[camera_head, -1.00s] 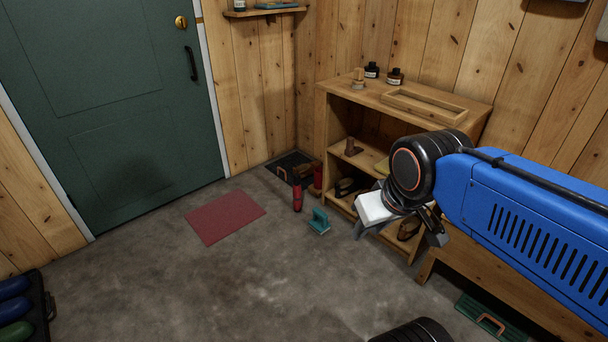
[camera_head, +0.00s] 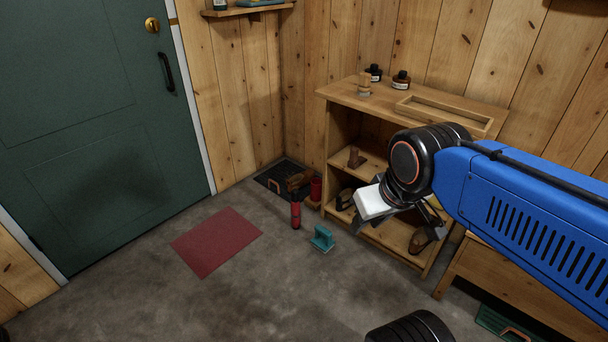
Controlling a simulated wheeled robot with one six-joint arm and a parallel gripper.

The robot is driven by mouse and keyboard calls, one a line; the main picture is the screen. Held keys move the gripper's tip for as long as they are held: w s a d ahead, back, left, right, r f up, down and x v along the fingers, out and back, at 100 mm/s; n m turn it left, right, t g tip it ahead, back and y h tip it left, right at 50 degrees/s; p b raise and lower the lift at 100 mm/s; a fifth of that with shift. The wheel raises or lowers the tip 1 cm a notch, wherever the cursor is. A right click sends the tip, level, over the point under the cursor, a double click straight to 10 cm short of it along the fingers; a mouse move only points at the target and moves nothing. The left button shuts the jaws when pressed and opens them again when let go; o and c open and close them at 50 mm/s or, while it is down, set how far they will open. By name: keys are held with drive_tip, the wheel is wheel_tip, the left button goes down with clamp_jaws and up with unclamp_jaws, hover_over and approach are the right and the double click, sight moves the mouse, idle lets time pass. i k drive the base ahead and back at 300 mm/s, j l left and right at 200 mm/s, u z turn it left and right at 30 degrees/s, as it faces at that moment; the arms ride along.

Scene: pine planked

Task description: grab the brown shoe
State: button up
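A brown shoe (camera_head: 424,240) sits on the bottom level of the wooden shelf unit at its right end, partly hidden by my gripper. I cannot tell for sure which one is the task's shoe. My gripper (camera_head: 398,228) hangs in front of the shelf unit, below a white block on my wrist. Its dark fingers look spread apart, with nothing visible between them.
The shelf unit (camera_head: 340,92) stands against the plank wall, with bottles and a shallow wooden tray on top. A wooden bench (camera_head: 480,270) is at right.

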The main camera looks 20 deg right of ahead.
sight(301, 177)
drive_tip(key=i+j+z, duration=0.15)
drive_tip(key=i+j, duration=0.15)
drive_tip(key=i+j+z, duration=0.1)
drive_tip(key=i+j, duration=0.25)
drive_tip(key=i+j+z, duration=0.15)
drive_tip(key=i+j, duration=0.25)
drive_tip(key=i+j+z, duration=0.1)
drive_tip(key=i+j, duration=0.3)
drive_tip(key=i+j+z, duration=0.15)
drive_tip(key=i+j, duration=0.15)
drive_tip(key=j, duration=0.15)
drive_tip(key=i+j+z, duration=0.15)
drive_tip(key=i+j, duration=0.15)
drive_tip(key=j, duration=0.2)
drive_tip(key=i+j+z, duration=0.1)
drive_tip(key=i+j, duration=0.2)
drive_tip(key=j, duration=0.2)
